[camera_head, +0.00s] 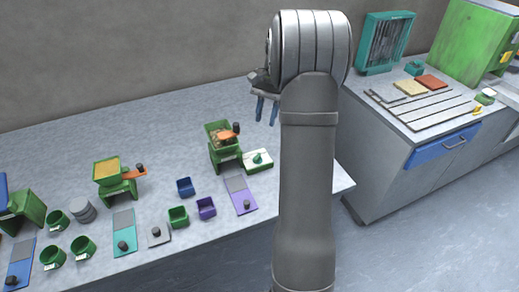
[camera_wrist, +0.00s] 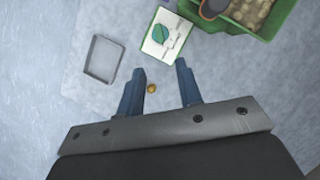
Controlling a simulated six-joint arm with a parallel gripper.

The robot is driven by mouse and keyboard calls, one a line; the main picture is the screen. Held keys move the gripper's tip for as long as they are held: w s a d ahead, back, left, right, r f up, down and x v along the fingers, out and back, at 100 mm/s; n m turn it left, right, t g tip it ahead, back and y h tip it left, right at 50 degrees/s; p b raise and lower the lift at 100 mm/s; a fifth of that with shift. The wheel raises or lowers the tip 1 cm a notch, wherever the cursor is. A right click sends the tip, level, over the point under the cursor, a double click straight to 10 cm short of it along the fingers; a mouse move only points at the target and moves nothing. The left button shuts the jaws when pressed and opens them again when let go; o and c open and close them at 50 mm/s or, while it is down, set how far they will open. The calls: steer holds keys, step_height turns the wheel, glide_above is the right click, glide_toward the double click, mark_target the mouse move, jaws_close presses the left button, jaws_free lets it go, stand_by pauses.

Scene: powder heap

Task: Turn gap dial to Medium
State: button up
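The gap dial (camera_head: 259,158) is a green knob on a white plate beside the right-hand green mill (camera_head: 224,154). In the wrist view the dial (camera_wrist: 158,34) shows a green pointed knob on a white card with a green edge. The markings on the plate are too small to read. My gripper (camera_head: 266,110) hangs above the bench, above the dial in the head view. In the wrist view my gripper (camera_wrist: 160,70) has its two blue fingers apart with nothing held between them. The dial lies beyond the fingertips and is not touched.
In the wrist view the mill's green hopper (camera_wrist: 245,14) with tan lumps stands right of the dial. A shallow grey tray (camera_wrist: 91,72) lies left, and a small brass piece (camera_wrist: 151,88) shows between the fingers.

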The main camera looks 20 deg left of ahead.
mark_target(258, 155)
steer(key=x, duration=1.1)
steer(key=shift+f, duration=0.35)
steer(key=shift+c, duration=0.4)
jaws_close()
